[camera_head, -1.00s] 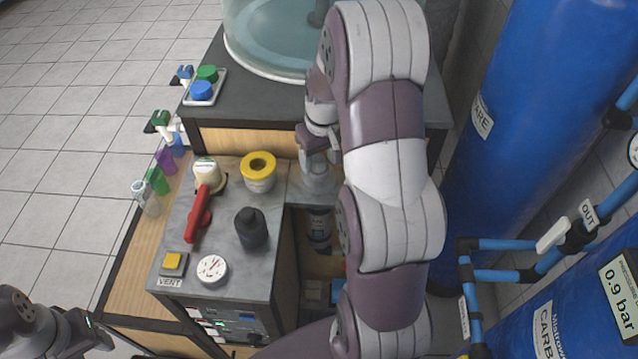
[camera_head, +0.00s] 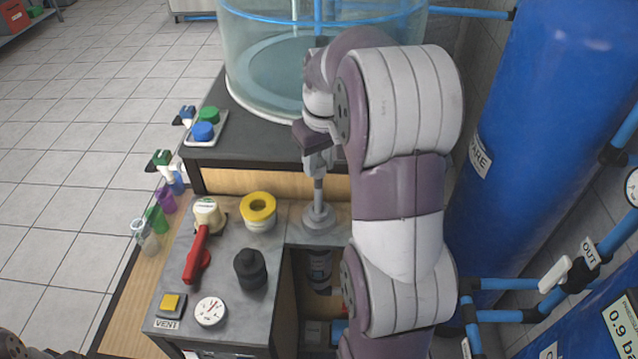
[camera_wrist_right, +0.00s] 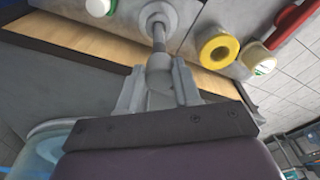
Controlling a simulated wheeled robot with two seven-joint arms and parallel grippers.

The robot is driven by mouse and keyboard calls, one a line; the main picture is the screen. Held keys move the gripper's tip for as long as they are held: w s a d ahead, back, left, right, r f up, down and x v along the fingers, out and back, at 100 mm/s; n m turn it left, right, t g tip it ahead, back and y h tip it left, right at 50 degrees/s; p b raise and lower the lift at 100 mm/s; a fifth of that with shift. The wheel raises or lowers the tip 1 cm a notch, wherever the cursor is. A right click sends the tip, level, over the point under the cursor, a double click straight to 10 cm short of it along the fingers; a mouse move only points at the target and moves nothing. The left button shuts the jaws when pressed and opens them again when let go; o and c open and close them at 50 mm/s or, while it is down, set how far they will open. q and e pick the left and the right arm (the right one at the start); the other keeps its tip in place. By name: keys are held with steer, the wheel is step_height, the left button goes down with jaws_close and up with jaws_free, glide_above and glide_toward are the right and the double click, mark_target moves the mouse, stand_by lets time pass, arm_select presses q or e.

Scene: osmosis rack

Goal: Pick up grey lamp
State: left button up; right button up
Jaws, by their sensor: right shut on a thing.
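The grey lamp (camera_head: 318,212) has a round stepped base and a thin upright stem. It is at the back right of the grey worktop. My right gripper (camera_head: 318,160) is shut around the upper part of its stem, from above. The right wrist view shows the gripper fingers (camera_wrist_right: 158,88) on both sides of the stem, with the lamp's base (camera_wrist_right: 158,22) beyond. I cannot tell whether the base touches the worktop. My left gripper is out of view; only a sliver of that arm shows at the bottom left corner.
A yellow-topped roll (camera_head: 258,212), a red-handled valve (camera_head: 199,255), a black knob (camera_head: 250,268) and a gauge (camera_head: 210,311) are left of the lamp. A clear tank (camera_head: 300,50) stands behind on a dark raised top. Blue cylinders (camera_head: 545,110) stand at right.

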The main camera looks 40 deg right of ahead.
step_height(320, 180, up, 17)
steer(key=p, duration=1.6)
steer(key=shift+p, duration=0.3)
steer(key=s+d+f+m+p, duration=0.3)
steer(key=s+d+m+p, duration=0.25)
steer(key=s+d, duration=0.75)
steer(key=shift+m+h, duration=0.25)
steer(key=shift+h, duration=0.05)
steer(key=f+b, duration=0.1)
steer(key=d+f+b, duration=0.1)
steer(key=f, duration=0.1)
steer(key=f+b, duration=0.2)
steer(key=shift+w+d, duration=0.2)
steer(key=shift+w, duration=0.2)
steer(key=shift+f, duration=0.1)
